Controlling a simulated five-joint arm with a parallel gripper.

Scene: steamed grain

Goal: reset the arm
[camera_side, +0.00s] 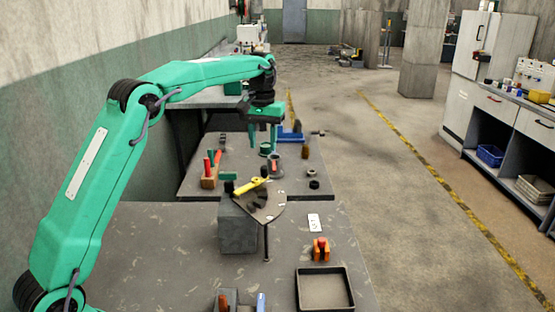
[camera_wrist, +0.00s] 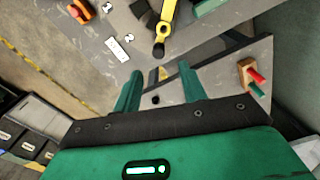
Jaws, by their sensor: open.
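My green arm reaches from the lower left across the upper left of the side view. My gripper (camera_side: 262,147) hangs at its end with the fingers pointing down, over the far bench. In the wrist view, the two green fingers of my gripper (camera_wrist: 160,73) stand apart with nothing between them. The gripper is open and empty. A yellow tool (camera_side: 251,185) lies on a dark fan-shaped plate (camera_side: 268,205), nearer the camera than my gripper. The yellow tool also shows at the top of the wrist view (camera_wrist: 165,24), beyond the fingertips.
A grey block (camera_side: 237,228) stands beside the plate. A black tray (camera_side: 325,290) and an orange piece (camera_side: 321,249) are on the near bench. A wooden holder with red and green handles (camera_side: 209,176) stands on the far bench.

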